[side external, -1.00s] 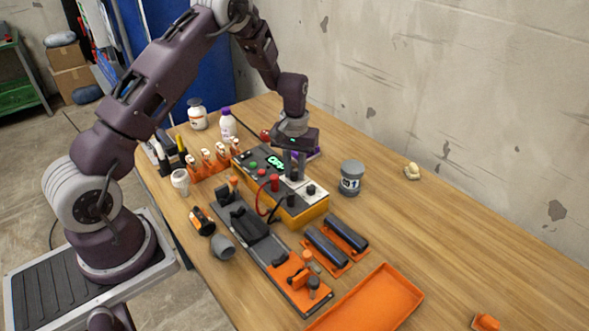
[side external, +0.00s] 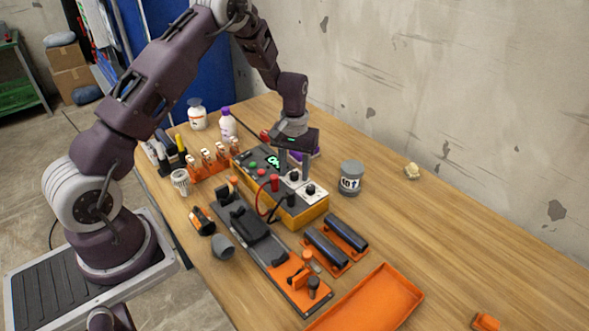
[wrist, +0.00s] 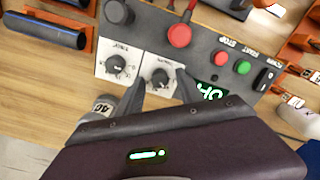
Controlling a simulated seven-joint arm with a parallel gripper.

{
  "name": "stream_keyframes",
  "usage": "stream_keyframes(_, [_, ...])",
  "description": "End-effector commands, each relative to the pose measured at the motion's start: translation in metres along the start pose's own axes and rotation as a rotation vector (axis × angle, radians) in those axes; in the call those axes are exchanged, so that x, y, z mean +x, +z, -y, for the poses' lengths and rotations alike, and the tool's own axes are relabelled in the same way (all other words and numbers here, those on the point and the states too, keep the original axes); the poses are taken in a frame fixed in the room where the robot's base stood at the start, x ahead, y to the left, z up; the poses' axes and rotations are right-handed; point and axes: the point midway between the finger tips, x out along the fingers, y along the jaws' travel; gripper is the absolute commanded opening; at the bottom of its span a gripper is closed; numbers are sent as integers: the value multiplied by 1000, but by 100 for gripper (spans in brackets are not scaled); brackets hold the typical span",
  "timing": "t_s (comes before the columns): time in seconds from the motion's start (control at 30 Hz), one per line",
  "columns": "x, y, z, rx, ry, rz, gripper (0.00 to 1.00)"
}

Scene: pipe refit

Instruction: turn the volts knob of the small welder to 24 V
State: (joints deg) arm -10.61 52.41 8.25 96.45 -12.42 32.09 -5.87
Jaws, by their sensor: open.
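The small welder (side external: 310,208) is a yellow and grey box on the bench, with a sloped top panel. In the wrist view its pale dial plates carry two black knobs, one at left (wrist: 116,64) and one at right (wrist: 160,76). The lettering is too small to tell for sure which is volts. A lit green display (wrist: 212,91) is partly hidden by a finger. My gripper (wrist: 161,80) is open, its fingers on either side of the right knob, with visible gaps. In the side view my gripper (side external: 294,171) is just above the panel.
A red and a black terminal with cables, plus red and green buttons (wrist: 243,67), sit on the panel near my fingers. A grey can (side external: 351,178) stands beside the welder. An orange tray (side external: 372,300) lies in front; the bench to the right is mostly clear.

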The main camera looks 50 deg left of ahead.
Motion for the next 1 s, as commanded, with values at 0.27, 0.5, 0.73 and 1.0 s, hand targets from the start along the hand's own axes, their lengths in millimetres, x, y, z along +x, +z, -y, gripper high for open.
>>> stream_keyframes(0.27, [-50,-1,0,1,1,-4,44])
stream_keyframes(0.5, [-71,0,0,0,0,-1,44])
stream_keyframes(0.73, [-73,1,-1,2,2,-3,44])
stream_keyframes(1.0, [-222,93,-16,182,104,-155,44])
